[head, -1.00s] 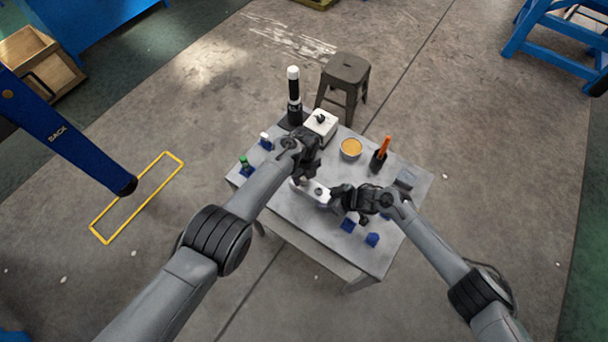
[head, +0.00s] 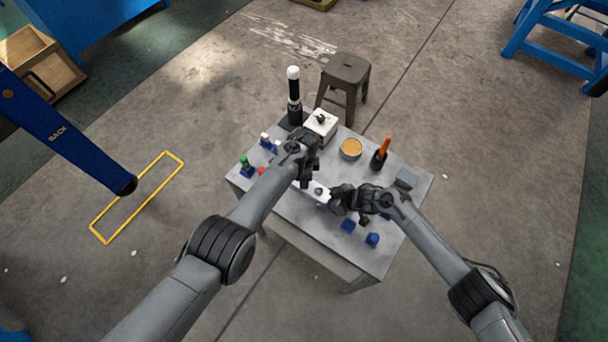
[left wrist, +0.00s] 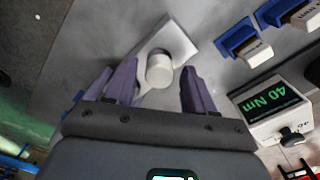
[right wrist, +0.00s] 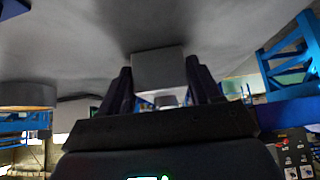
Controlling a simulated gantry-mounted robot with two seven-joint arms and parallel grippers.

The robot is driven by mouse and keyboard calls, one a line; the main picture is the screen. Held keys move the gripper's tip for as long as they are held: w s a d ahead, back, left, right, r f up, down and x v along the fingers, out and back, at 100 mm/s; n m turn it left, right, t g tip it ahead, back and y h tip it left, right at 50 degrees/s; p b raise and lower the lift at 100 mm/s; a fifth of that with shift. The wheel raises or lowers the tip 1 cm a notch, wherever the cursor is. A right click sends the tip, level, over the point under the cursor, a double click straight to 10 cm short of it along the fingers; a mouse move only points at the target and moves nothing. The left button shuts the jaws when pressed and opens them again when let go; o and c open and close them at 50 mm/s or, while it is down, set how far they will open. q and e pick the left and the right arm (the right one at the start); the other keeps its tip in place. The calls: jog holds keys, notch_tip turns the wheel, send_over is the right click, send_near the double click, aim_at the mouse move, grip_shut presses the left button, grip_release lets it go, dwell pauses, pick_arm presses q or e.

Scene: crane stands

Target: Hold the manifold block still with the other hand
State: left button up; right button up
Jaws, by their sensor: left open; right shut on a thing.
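The manifold block (head: 318,190) is a pale grey block with a round fitting on top, near the middle of the table. In the left wrist view the block (left wrist: 182,32) lies beyond my left fingertips, with its pale cylindrical fitting (left wrist: 159,70) between the open fingers in the picture. I cannot tell if they touch it. My left gripper (head: 305,182) is open above the block's left part. My right gripper (head: 331,198) is shut on the block's right end. In the right wrist view the block (right wrist: 158,70) sits between both fingers.
The table (head: 290,220) also holds a white box with a knob (head: 321,124), reading 40 Nm in the left wrist view (left wrist: 270,105). An orange-topped dish (head: 351,148), a black cup with an orange handle (head: 379,158), and blue holders (head: 372,239) stand around.

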pick_arm(q)
jog(key=n, duration=0.5)
jog(key=shift+n, duration=0.3)
jog(key=n, duration=0.5)
grip_shut()
jog(key=m, duration=0.3)
jog(key=shift+m, duration=0.9)
jog(key=m, duration=0.3)
jog(key=shift+m, duration=1.1)
